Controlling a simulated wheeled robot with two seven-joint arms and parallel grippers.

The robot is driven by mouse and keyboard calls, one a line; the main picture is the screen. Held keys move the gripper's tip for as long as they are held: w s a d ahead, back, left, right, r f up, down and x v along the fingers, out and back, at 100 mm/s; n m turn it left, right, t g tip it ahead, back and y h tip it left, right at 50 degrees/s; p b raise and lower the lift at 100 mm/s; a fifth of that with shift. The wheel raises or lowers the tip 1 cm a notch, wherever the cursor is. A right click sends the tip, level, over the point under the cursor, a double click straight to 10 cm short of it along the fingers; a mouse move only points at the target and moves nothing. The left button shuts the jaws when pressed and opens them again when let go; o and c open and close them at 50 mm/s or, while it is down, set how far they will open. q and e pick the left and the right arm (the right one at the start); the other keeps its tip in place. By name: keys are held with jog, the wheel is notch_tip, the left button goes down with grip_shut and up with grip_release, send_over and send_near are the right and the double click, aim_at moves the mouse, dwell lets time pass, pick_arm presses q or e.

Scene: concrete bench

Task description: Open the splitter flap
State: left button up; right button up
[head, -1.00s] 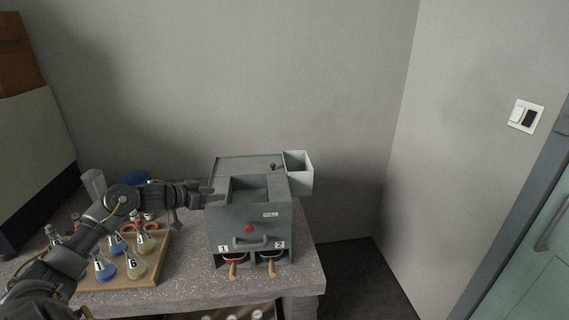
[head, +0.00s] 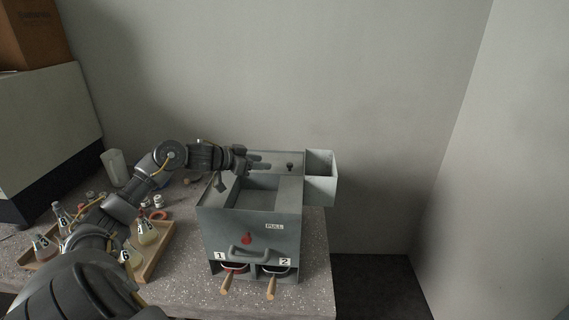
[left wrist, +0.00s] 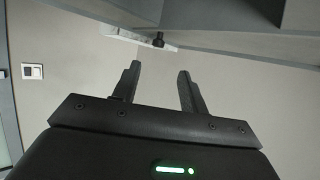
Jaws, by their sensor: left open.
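The splitter (head: 215,225) is a grey metal box on the bench, with an open hopper on top. Behind the hopper lies a flat top plate (head: 276,155) with a small dark knob (head: 290,167). I cannot tell which part is the flap. In the left wrist view the dark knob (left wrist: 158,40) shows beyond and between the open fingers (left wrist: 160,80).
A pale open bin (head: 321,188) hangs at the splitter's right. Two wooden-handled scoops sit in bays 1 and 2. A wooden tray (head: 160,250) with several numbered flasks stands left on the bench (head: 185,290), partly behind my arm.

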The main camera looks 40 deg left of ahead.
aim_at(289, 164)
pick_arm(q)
jog(key=p+x, duration=0.2)
jog(key=x, duration=0.7)
jog(key=shift+w+d+r, duration=0.1)
jog(key=shift+w+d, duration=0.1)
jog(key=shift+w, duration=0.05)
jog(key=shift+w+d+f, duration=0.15)
jog(key=shift+w+f, duration=0.2)
jog(key=shift+w, duration=0.2)
pick_arm(e)
jog(key=shift+w+r, duration=0.2)
jog(key=shift+r, duration=0.4)
jog(key=shift+w+r, duration=0.2)
jog(key=shift+r, duration=0.4)
jog(key=shift+a, duration=0.1)
pick_arm(q)
jog(key=shift+s, duration=0.1)
jog(key=shift+c, duration=0.6)
grip_shut()
pick_arm(e)
jog(key=shift+s, duration=0.1)
